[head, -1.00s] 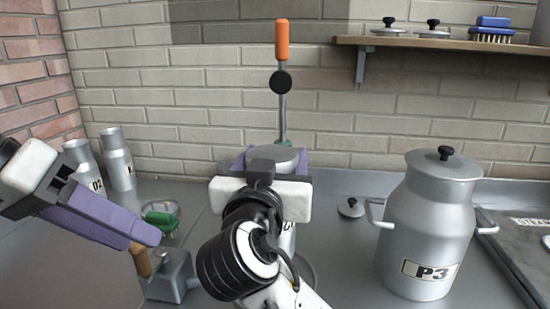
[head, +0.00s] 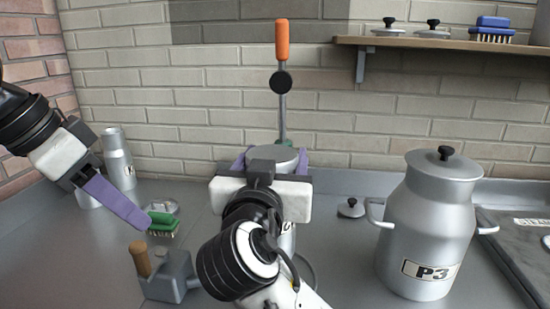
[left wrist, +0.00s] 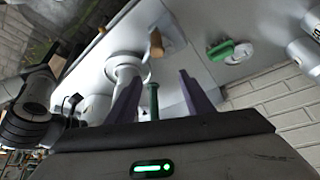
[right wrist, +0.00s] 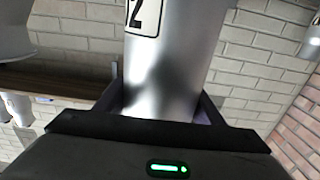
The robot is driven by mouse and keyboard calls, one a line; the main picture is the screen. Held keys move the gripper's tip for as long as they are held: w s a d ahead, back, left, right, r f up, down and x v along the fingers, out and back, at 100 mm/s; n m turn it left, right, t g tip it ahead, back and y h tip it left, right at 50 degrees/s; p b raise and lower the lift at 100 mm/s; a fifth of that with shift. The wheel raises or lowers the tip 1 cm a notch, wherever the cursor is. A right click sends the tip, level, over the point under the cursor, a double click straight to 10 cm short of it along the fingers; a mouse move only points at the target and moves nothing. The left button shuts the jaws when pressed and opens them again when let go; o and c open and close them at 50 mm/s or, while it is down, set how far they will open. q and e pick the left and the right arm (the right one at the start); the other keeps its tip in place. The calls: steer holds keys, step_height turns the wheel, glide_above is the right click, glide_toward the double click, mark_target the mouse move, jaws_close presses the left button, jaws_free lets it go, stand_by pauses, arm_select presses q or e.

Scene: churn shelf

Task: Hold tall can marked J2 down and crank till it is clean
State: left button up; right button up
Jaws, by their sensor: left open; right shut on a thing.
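The tall can (head: 288,240) stands at the centre of the head view, mostly hidden behind my right arm. Its label is only partly visible; the right wrist view shows a "2" on the can (right wrist: 165,65). My right gripper (head: 272,160) is shut on it, one purple finger on each side. A grey block with an upright wooden handle (head: 140,258), apparently the crank, stands on the counter to the left. My left gripper (head: 148,222) is open and empty, above and close to that handle. A green upright rod (left wrist: 153,102) appears between its fingers in the left wrist view.
A green brush (head: 162,223) lies behind the block. Other cans (head: 119,160) stand at the back left. A large can marked P3 (head: 430,225) stands right, with a small lid (head: 351,208) beside it. An orange-handled lever (head: 282,42) rises behind the tall can.

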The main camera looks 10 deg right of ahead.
mark_target(131, 248)
arm_select(q)
steer(key=shift+f, duration=4.35)
steer(key=c, duration=1.1)
